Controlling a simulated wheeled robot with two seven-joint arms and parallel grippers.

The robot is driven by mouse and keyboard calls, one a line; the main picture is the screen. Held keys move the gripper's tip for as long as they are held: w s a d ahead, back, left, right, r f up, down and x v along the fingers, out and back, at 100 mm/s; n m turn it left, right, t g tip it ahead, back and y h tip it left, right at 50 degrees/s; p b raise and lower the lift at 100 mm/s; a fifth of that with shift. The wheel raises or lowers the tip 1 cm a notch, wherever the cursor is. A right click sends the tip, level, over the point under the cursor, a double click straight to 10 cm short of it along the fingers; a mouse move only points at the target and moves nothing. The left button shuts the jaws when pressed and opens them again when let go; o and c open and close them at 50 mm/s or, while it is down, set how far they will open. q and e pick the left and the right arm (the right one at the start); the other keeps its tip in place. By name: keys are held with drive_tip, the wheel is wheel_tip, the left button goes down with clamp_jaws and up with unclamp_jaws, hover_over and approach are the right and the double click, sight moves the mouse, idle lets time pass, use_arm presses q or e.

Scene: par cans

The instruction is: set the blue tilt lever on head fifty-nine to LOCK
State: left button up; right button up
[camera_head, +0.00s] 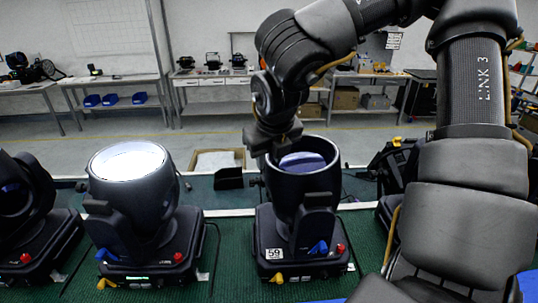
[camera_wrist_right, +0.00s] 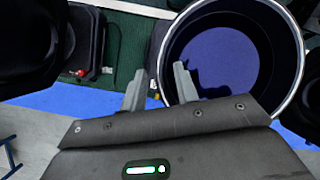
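Head fifty-nine (camera_head: 303,200) is a black par can on a base with a white "59" label (camera_head: 273,254). Its open drum faces up with a blue lens inside. The blue tilt lever (camera_head: 319,248) is at the front of the base, beside a red knob (camera_head: 340,247); its setting is too small to read. My right gripper (camera_head: 268,142) is at the drum's upper left rim, well above the lever. In the right wrist view its two fingers (camera_wrist_right: 159,88) are apart and empty, one over the drum (camera_wrist_right: 165,50), the other outside it. My left gripper is not in view.
A similar par can (camera_head: 130,205) with a lit white lens stands left, another (camera_head: 25,215) at the far left. A yellow lever (camera_head: 277,278) sits low on fifty-nine's base. My right arm covers the right side. The green bench surface (camera_head: 235,240) between the heads is clear.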

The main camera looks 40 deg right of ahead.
drive_tip(key=shift+w+f, duration=0.2)
drive_tip(key=shift+f, duration=0.45)
drive_tip(key=shift+c, duration=0.2)
clamp_jaws()
